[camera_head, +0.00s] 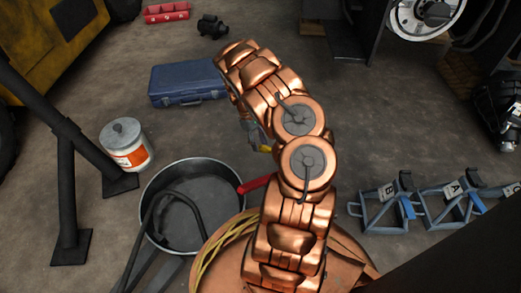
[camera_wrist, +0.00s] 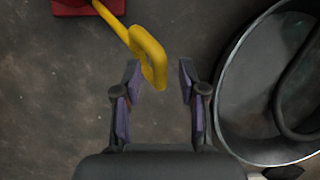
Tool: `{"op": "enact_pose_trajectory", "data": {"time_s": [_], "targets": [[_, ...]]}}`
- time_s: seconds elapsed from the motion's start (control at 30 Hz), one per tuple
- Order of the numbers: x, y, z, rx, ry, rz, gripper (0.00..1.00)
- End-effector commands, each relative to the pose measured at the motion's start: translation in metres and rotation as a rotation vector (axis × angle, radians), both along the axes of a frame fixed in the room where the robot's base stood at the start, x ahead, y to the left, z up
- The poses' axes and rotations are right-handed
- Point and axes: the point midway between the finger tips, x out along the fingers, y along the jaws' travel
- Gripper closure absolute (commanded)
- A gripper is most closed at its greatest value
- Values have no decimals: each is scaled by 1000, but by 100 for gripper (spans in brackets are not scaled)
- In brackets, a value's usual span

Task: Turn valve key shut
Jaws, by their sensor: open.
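The valve key is the yellow bent bar with a narrow looped end (camera_wrist: 155,46) in the wrist view. It runs up and left toward a red block (camera_wrist: 88,6), cut off by the top edge. My gripper (camera_wrist: 160,78) is open, with its two fingers on either side of the loop's lower end. That end reaches between or just above the fingertips; I see no clear contact, and the depth is hard to judge. In the head view my copper arm hides most of the gripper and the key; a small yellow patch shows beside the arm.
A round metal pan (camera_head: 150,225) with a dark hose stands left of my arm; it also shows at right in the wrist view (camera_wrist: 225,100). A white bucket (camera_head: 122,140), a blue case (camera_head: 187,82) and jack stands (camera_head: 385,208) stand around. Black struts are at left.

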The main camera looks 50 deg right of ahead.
Motion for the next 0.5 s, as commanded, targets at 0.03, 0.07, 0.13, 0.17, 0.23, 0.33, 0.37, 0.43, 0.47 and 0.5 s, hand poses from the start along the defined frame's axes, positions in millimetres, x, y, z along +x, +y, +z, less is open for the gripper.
{"op": "enact_pose_trajectory", "data": {"time_s": [0.03,0.07,0.13,0.17,0.23,0.33,0.37,0.43,0.47,0.5], "targets": [[-3,-1,-11,0,0,-2,59],[-5,0,-14,0,-1,-2,59],[-7,0,-20,1,-1,-1,59],[-8,0,-22,1,-1,-1,59],[-10,0,-24,0,0,0,59],[-10,0,-24,0,-1,0,59],[-10,0,-24,0,-1,0,59],[-10,0,-24,0,-1,0,59],[-10,0,-24,0,-1,0,59],[-10,0,-24,0,-1,0,61]]}}
